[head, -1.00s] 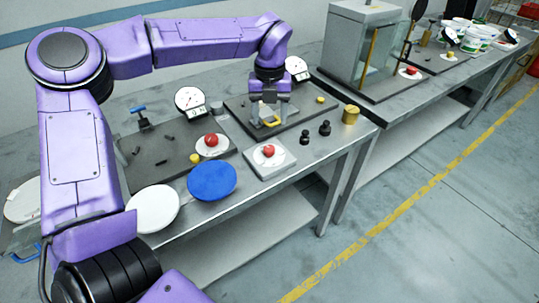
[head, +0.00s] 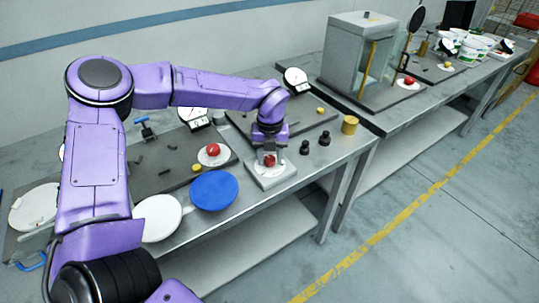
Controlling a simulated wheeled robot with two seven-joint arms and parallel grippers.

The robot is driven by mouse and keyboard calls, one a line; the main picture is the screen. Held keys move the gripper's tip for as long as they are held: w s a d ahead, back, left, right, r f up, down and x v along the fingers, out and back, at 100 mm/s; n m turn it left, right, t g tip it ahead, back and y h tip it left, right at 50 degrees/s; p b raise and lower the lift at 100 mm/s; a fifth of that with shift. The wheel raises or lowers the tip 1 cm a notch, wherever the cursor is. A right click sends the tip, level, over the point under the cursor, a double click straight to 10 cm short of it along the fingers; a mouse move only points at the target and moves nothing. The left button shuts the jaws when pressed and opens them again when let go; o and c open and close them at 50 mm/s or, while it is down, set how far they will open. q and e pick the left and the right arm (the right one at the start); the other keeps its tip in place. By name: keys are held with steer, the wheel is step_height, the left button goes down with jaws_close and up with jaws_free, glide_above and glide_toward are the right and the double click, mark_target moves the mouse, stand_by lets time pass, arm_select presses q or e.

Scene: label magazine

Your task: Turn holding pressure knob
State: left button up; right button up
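A red knob (head: 270,161) sits on a white dial on a small grey box (head: 264,181) near the table's front edge. My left gripper (head: 269,150) points down right over this knob, its fingertips close to the knob's top. I cannot tell whether they touch it or how far apart they are. A second red knob (head: 213,149) sits on a white dial on the dark plate further left. No readable label shows which is the holding pressure knob. My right gripper is not in view.
A blue disc (head: 214,191) and a white disc (head: 161,218) lie at the front edge. Two black knobs (head: 304,147) (head: 324,138) and a brass cylinder (head: 349,124) stand to the right. A gauge (head: 295,80) and a glass-sided cabinet (head: 345,52) stand behind.

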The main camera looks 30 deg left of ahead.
mark_target(270, 158)
arm_select(q)
steer(key=c, duration=0.6)
steer(key=shift+r+m+p, duration=0.25)
steer(key=shift+m+p, duration=0.45)
steer(key=shift+m, duration=0.5)
steer(key=m+p, duration=0.1)
steer(key=m, duration=0.1)
steer(key=shift+f+m, duration=0.15)
steer(key=shift+m, duration=0.15)
steer(key=o, duration=1)
step_height(270, 158, up, 10)
steer(key=shift+r+b, duration=0.25)
steer(key=shift+b, duration=0.95)
